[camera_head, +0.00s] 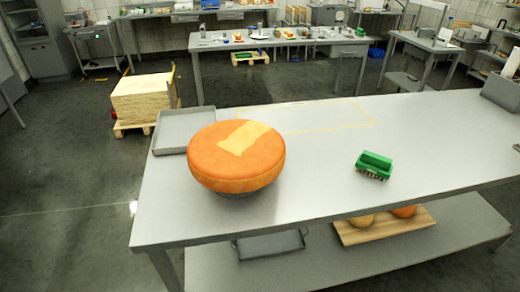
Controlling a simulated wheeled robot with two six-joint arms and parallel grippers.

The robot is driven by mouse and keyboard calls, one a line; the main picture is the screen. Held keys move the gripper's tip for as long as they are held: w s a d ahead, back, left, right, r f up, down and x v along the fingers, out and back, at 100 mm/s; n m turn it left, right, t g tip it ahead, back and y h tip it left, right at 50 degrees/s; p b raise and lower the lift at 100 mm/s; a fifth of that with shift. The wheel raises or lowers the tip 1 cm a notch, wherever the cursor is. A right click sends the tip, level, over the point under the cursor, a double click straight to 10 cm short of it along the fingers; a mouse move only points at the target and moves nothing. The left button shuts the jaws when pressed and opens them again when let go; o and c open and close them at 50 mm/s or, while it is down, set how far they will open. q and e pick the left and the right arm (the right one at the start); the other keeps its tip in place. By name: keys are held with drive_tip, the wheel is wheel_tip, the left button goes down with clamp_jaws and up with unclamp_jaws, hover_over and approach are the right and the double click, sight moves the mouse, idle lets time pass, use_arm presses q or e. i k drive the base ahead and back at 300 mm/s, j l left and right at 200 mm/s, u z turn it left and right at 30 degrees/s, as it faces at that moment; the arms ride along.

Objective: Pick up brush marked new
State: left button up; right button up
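A green brush (374,165) lies on the grey metal table (310,190), right of the middle, with its dark bristles facing down and toward the front. No writing can be read on it at this size. A large orange cheese wheel (215,172) with a paler patch on top sits on a dark low support at the left of the table, well apart from the brush. Neither of my grippers shows in the head view.
A shallow grey tray (155,135) lies at the table's left edge beside the cheese wheel. A yellow outline (347,126) marks the table's rear. A lower shelf (455,232) holds a wooden board (365,237) with round items. The tabletop around the brush is clear.

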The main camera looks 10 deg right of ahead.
sight(379, 167)
drive_tip(key=z, duration=1.25)
